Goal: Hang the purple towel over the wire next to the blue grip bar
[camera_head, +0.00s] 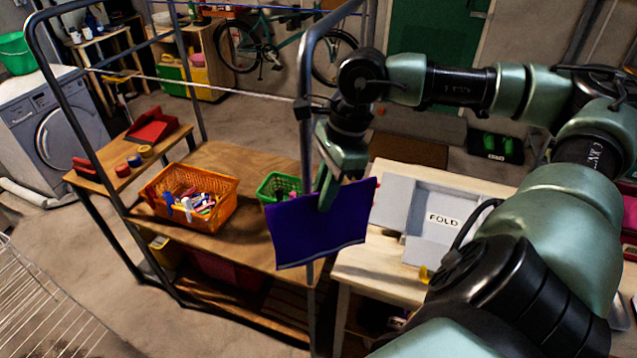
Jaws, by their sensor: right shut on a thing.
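The purple towel (322,228) hangs as a flat, slightly tilted sheet from my right gripper (328,195). The gripper is shut on the towel's upper middle part, beside the near right post of the metal drying frame (307,130). The towel covers part of this post and the wooden shelf's right end. A pale wire (215,90) runs across the frame from the left, above and behind the towel, to a dark clamp on the post. The towel is apart from the wire. I cannot make out the blue grip bar for certain; a thin blue line (290,9) crosses at the top. My left gripper is not in view.
An orange basket (222,193) of pegs and a green basket (275,184) stand on the wooden shelf. A white FOLD board (438,245) lies on the table at right. A washing machine (50,130) stands at left. The air above the shelf along the wire looks free.

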